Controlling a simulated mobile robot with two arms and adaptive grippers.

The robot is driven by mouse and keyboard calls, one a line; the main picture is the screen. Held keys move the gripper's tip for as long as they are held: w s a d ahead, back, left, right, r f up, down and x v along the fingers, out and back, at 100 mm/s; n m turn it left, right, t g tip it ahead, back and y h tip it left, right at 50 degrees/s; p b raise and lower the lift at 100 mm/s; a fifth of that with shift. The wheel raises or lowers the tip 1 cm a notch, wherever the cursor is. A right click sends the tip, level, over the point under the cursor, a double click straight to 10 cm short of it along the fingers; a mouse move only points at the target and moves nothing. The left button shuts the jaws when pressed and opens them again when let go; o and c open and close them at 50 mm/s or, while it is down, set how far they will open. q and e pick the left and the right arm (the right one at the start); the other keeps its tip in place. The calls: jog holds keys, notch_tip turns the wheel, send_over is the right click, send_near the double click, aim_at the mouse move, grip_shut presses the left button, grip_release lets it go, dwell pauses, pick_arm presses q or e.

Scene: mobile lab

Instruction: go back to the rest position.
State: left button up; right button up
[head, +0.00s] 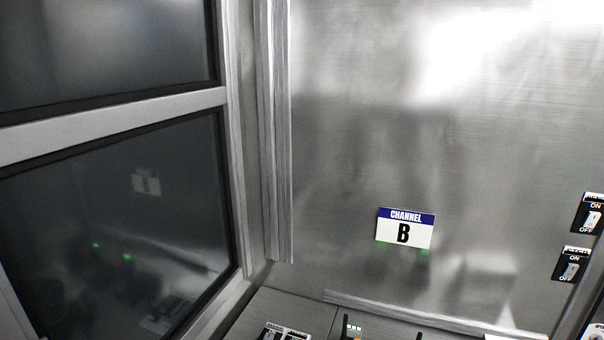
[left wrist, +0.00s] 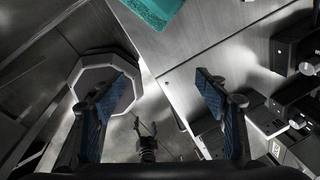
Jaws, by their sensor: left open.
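My left gripper (left wrist: 163,92) shows in the left wrist view. Its two blue-padded fingers are wide apart with nothing between them. I cannot tell how far the fingertips are from that edge. Neither gripper shows in the head view.
The head view shows a metal wall with a CHANNEL B sign (head: 405,229), two ON/OFF switches (head: 587,213) (head: 571,265) and a dark window (head: 120,215). The left wrist view shows a teal item (left wrist: 155,10), black equipment (left wrist: 292,52) and a pale eight-sided rim (left wrist: 103,59).

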pick_arm(q)
jog(key=s+a+r+n+t+y, duration=0.1)
jog(key=s+a+n, duration=0.6)
jog(key=n, duration=0.6)
jog(key=s+a+n+t+y, duration=0.1)
jog(key=s+a+n+t, duration=0.1)
jog(key=s+a+n, duration=0.65)
jog(key=s+d+f+n+g+b, duration=0.1)
jog(key=d+f+n, duration=0.1)
jog(key=f, duration=1.2)
jog(key=s+d+f+n+g+b, duration=0.1)
jog(key=f+b, duration=0.1)
jog(key=f, duration=1.1)
jog(key=s+a+f+g+b, duration=0.1)
jog(key=s+a+f+b, duration=0.1)
jog(key=s+f, duration=1.6)
notch_tip(320, 180, down, 3)
jog(key=shift+a+f, duration=0.1)
jog(key=shift+a, duration=0.3)
jog(key=shift+c, duration=0.4)
